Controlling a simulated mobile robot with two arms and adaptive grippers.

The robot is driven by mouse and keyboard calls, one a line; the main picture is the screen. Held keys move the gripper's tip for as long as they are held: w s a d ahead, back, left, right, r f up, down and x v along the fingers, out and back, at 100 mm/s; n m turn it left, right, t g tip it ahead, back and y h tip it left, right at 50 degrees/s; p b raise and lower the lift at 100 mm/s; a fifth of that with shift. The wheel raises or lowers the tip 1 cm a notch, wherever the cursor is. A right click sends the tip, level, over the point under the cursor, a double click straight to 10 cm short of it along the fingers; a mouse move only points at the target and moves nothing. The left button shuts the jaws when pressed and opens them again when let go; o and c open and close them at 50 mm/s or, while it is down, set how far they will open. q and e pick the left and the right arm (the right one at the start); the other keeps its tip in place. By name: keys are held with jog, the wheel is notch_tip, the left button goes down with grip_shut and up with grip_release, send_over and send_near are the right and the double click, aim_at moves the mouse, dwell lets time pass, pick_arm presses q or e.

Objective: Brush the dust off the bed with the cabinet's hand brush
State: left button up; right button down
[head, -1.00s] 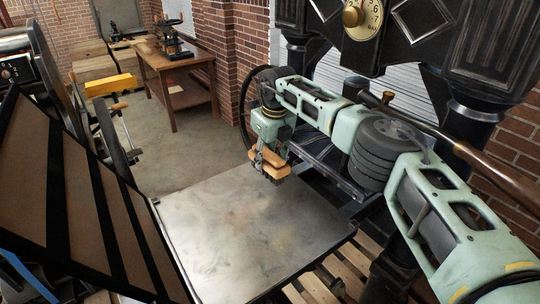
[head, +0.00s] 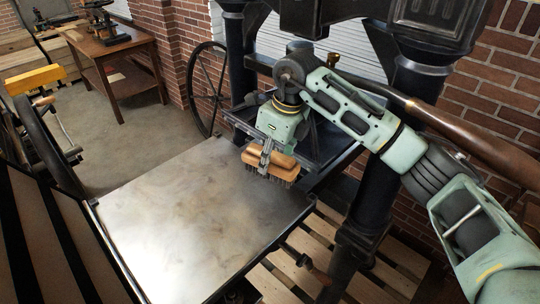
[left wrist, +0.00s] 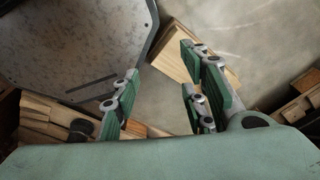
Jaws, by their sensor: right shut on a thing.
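The press bed (head: 180,225) is a flat metal plate with dull, smudgy brownish patches over its surface. My right gripper (head: 266,156) is shut on the hand brush (head: 285,160), which has a wooden back and dark bristles pointing down. The brush is over the far right corner of the bed. Whether the bristles touch the plate is hard to tell. My left gripper (left wrist: 162,98) shows in the left wrist view, its green-padded fingers spread with nothing between them. It is not in the head view. The cabinet cannot be made out.
Black press columns (head: 358,205) and a long brown-ended bar (head: 470,145) stand at the right. A slatted wooden pallet (head: 375,275) lies below. A dark framed panel (head: 45,245) adjoins the bed's left side. A wooden table (head: 115,60) stands farther back.

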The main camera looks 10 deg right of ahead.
aim_at(271, 176)
jog(key=shift+s+a+f+b, duration=0.15)
jog(key=shift+f+b, duration=0.25)
jog(key=shift+f, duration=0.3)
jog(key=x, duration=0.1)
jog(key=b+x, duration=0.1)
jog(key=shift+d+f, duration=0.25)
jog(key=shift+f, duration=0.1)
jog(key=shift+f+b, duration=0.4)
jog(key=shift+b, duration=0.05)
jog(key=shift+f, duration=0.4)
pick_arm(q)
jog(key=f, duration=0.1)
jog(key=s+f, duration=0.1)
jog(key=f, duration=0.1)
jog(key=shift+s+a+f, duration=0.1)
jog(key=shift+s, duration=0.1)
jog(key=shift+s, duration=0.1)
jog(key=shift+s+a+f, duration=0.1)
jog(key=shift+s, duration=0.4)
jog(key=shift+f+b, duration=0.4)
jog(key=shift+b, duration=0.2)
pick_arm(e)
jog(key=shift+f, duration=0.5)
